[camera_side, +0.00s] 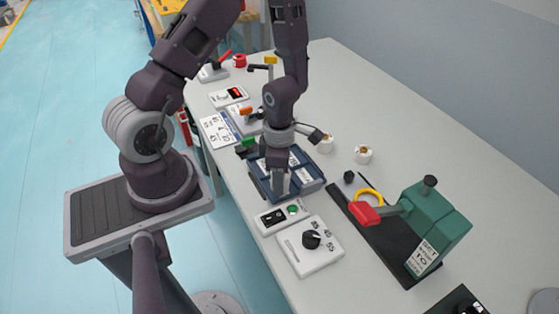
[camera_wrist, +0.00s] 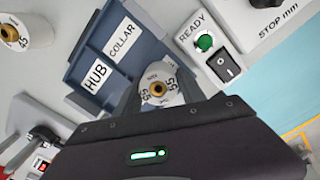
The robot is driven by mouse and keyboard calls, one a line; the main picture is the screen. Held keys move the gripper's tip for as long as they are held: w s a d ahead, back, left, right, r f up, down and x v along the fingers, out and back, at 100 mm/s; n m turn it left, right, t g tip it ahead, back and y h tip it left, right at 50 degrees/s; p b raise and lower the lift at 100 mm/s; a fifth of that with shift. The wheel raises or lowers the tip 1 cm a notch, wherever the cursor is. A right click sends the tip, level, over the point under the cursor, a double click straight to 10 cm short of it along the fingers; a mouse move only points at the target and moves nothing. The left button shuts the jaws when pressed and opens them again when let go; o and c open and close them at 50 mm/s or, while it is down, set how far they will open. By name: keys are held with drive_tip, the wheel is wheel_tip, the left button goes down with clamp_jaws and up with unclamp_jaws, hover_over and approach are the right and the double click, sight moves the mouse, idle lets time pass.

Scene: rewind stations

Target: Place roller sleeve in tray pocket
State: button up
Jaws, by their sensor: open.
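A blue tray (camera_side: 309,183) with several pockets lies on the bench under my gripper (camera_side: 280,186). In the wrist view the tray (camera_wrist: 79,72) shows pockets labelled HUB and COLLAR. A white roller sleeve (camera_wrist: 158,76) with a brass-coloured centre and "55" marks stands end-up beside the COLLAR pocket, at the tray's right part. My gripper (camera_wrist: 160,90) is open around this sleeve, one finger on each side. Whether the fingers touch it, and how deep it sits in its pocket, I cannot tell. In the side view my gripper hides this sleeve.
A READY button box (camera_side: 283,215) and a dial box (camera_side: 309,245) are in front. A green clamp fixture (camera_side: 428,222) stands right.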

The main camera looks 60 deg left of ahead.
wheel_tip(320, 180, up, 11)
drive_tip(key=shift+r, duration=0.1)
wheel_tip(320, 180, up, 11)
drive_tip(key=n+t+y, duration=0.1)
drive_tip(key=n+y, duration=0.3)
drive_tip(key=n, duration=1.7)
hover_over(271, 185)
drive_tip(key=s, duration=0.2)
drive_tip(key=s+d+r+n+t+h, duration=0.2)
drive_tip(key=s+d+r+n, duration=0.1)
drive_tip(key=n, duration=0.8)
drive_tip(key=s+d+r+n+t+h, duration=0.2)
drive_tip(key=r+n, duration=0.3)
drive_tip(key=n, duration=0.5)
drive_tip(key=shift+s+d+r+n+t, duration=0.2)
drive_tip(key=shift+s+d+n+t, duration=0.15)
drive_tip(key=shift+s+d, duration=0.45)
drive_tip(key=shift+w+d, duration=0.1)
drive_tip(key=shift+w, duration=0.1)
